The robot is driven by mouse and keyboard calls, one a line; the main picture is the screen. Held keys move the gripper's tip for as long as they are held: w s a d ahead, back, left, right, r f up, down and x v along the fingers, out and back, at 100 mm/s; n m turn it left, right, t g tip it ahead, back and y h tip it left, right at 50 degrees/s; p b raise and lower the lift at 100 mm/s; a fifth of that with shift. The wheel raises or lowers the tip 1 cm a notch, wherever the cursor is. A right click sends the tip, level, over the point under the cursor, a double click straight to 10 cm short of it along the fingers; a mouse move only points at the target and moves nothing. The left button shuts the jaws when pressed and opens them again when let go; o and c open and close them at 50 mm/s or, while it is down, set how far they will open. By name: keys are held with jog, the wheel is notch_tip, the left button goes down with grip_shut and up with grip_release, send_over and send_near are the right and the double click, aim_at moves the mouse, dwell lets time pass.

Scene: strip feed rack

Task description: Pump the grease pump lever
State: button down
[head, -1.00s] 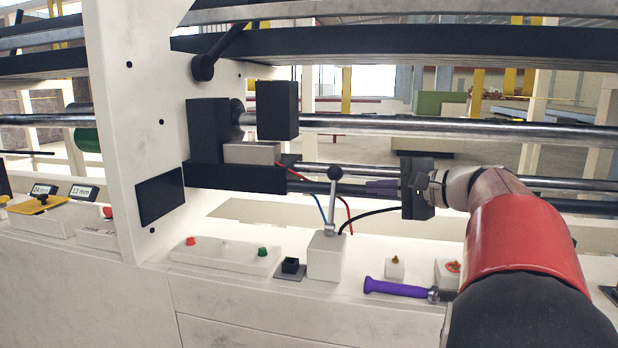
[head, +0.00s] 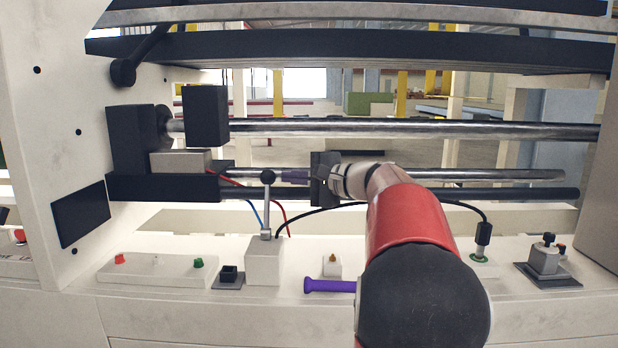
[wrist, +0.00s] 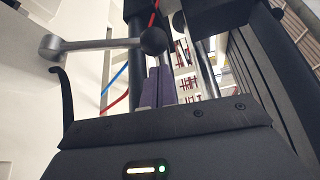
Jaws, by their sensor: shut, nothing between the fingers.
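The grease pump is a white box (head: 264,262) on the white bench. Its metal lever (head: 266,212) stands upright from the top and ends in a black ball knob (head: 268,177). My gripper (head: 292,176) reaches in from the right, its purple fingers shut and empty, with the tips just right of the knob. In the wrist view the lever (wrist: 95,44) runs across the upper left, and its ball (wrist: 154,40) sits just beyond the tips of my shut fingers (wrist: 158,86). I cannot tell whether the tips touch the ball.
Metal rails (head: 400,129) and a black block (head: 205,115) lie behind the lever. Red, blue and black cables (head: 320,209) hang close by. A button panel (head: 158,268), a small black socket (head: 229,276) and a purple-handled tool (head: 329,286) are on the bench near the pump.

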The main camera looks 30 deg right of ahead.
jog(key=shift+x, duration=1.6)
jog(key=shift+s+b, duration=0.1)
jog(key=shift+b, duration=0.3)
